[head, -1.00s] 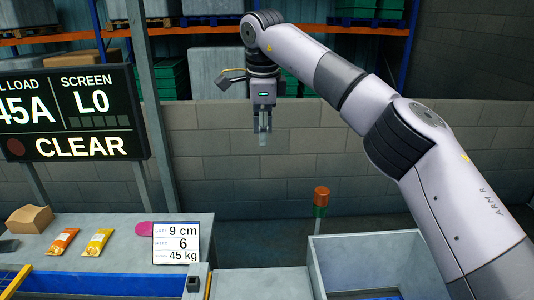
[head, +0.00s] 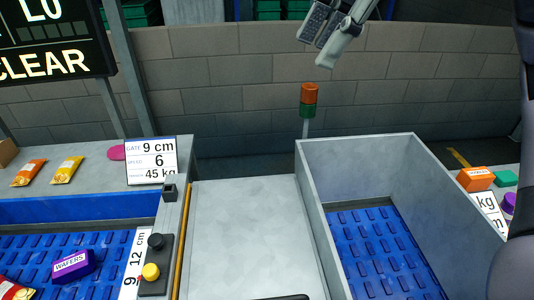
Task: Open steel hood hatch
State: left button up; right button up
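A flat grey steel panel (head: 255,225), which appears to be the hood hatch, lies closed in the middle of the head view. Part of a black handle (head: 285,297) shows at its near edge, cut off by the bottom of the picture. My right gripper (head: 316,50) is at the top of the view, high above and beyond the panel, touching nothing. Its fingers point down and left; their gap is unclear. My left gripper is not in view.
An open steel-walled bin (head: 375,148) with a blue belt floor stands right of the panel. Left are a yellow rail (head: 182,245), a button box (head: 155,265) and a blue conveyor with a purple wafers pack (head: 73,265). A signal lamp (head: 308,95) rises behind.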

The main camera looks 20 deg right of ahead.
jog(key=p+x, duration=0.2)
jog(key=x, duration=1.5)
jog(key=shift+p, duration=0.35)
jog(key=shift+w+f, duration=0.15)
jog(key=shift+c, duration=0.5)
grip_shut()
jog(key=c, duration=0.6)
grip_release()
jog(key=o, duration=0.7)
jog(key=v, duration=1.2)
